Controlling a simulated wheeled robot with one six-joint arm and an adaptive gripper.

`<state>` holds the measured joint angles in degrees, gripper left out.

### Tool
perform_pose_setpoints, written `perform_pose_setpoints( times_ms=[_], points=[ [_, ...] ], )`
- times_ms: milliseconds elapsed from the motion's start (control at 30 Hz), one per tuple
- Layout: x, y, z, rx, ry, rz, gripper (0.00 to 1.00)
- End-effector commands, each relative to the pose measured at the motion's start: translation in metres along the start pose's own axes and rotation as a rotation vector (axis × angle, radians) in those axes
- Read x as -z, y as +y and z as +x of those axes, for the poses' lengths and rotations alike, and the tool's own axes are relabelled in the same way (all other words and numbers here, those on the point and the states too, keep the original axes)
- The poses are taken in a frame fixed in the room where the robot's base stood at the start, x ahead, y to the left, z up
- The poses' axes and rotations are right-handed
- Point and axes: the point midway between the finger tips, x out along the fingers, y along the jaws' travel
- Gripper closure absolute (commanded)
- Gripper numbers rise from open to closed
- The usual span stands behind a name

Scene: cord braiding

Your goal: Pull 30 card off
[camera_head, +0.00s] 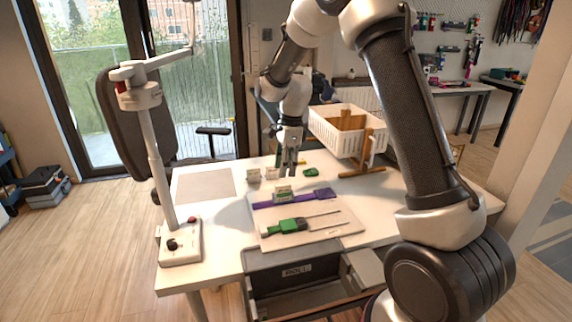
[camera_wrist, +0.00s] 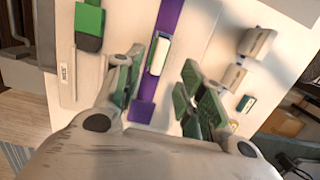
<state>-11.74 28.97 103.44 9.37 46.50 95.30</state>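No number 30 is readable on any card. A small pale card with a green edge (camera_head: 283,191) sits on the purple strap (camera_head: 264,205); in the wrist view the pale card (camera_wrist: 159,55) lies across the purple strap (camera_wrist: 170,18). Two pale blocks or cards, one at the left (camera_head: 253,175) and one beside it (camera_head: 271,173), stand behind the board; they show at the right of the wrist view. My gripper (camera_head: 289,167) points down above the table, behind the strap.
A white board (camera_head: 345,229) carries the strap and a green-and-black tool with thin prongs (camera_head: 288,226). A white basket (camera_head: 337,140) on a wooden stand is at the back right. A lamp stand (camera_head: 160,175) rises at the left. A grey mat (camera_head: 205,185) leaves free room at the back left.

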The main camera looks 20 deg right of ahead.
Motion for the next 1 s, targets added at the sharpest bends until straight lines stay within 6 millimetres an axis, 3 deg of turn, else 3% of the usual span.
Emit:
perform_pose_setpoints(
  times_ms=[400, 600, 833, 1000],
  points=[
    [0.000, 0.001, 0.061, -0.004, 0.001, 0.002, 0.61],
    [0.000, 0.001, 0.074, -0.002, 0.001, 0.002, 0.61],
    [0.000, 0.001, 0.074, -0.001, 0.000, 0.001, 0.61],
    [0.000, 0.001, 0.074, -0.001, 0.000, 0.001, 0.90]
  ],
)
